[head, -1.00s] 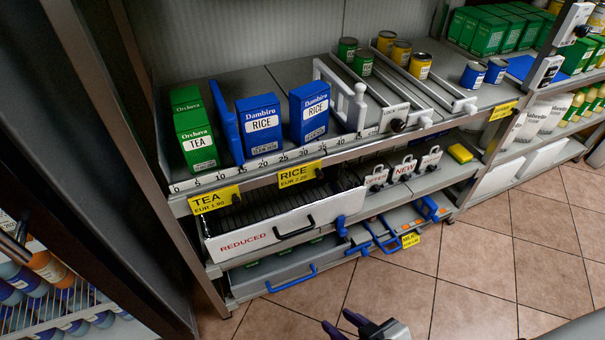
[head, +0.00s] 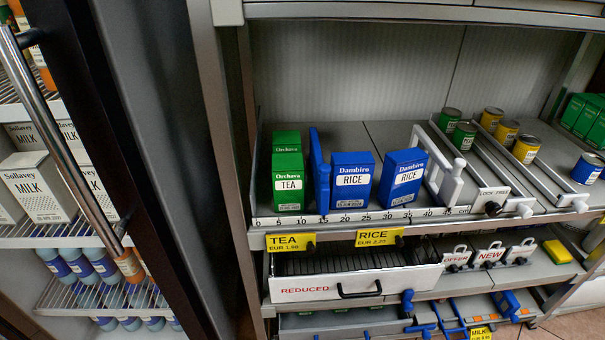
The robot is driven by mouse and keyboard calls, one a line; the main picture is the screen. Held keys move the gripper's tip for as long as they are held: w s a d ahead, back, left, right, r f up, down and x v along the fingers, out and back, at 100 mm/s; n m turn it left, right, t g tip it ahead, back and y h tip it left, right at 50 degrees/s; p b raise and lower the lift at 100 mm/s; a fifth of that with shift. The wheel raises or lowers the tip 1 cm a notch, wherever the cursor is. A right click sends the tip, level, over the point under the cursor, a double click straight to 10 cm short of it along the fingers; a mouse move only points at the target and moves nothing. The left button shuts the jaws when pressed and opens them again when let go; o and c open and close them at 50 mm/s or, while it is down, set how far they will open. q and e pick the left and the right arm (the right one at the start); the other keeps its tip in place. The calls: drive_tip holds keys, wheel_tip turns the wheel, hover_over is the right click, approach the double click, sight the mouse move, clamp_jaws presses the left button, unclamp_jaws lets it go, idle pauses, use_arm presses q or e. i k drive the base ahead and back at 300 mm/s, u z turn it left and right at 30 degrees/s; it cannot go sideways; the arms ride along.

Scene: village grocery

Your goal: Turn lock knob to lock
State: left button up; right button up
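The lock knob (head: 491,208) is a small black knob on the front edge of the upper shelf, right of centre. It sits just below a white plate (head: 493,194) with lettering that starts with "LOCK"; the rest is too small to read surely. White-ended rails of the can lanes run back beside it. The knob's exact turn angle is too small to tell. Neither of my grippers shows in the head view.
Green tea boxes (head: 288,178), blue rice boxes (head: 352,180) and a white gate-like divider (head: 440,172) stand left of the knob. Cans (head: 525,149) stand behind it. Below are a "REDUCED" drawer (head: 345,284) and tagged holders. A fridge (head: 60,190) with milk is at left.

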sight(493, 209)
drive_tip(key=k, duration=0.5)
drive_tip(key=z, duration=0.85)
drive_tip(key=i, duration=0.75)
drive_tip(key=u, duration=0.95)
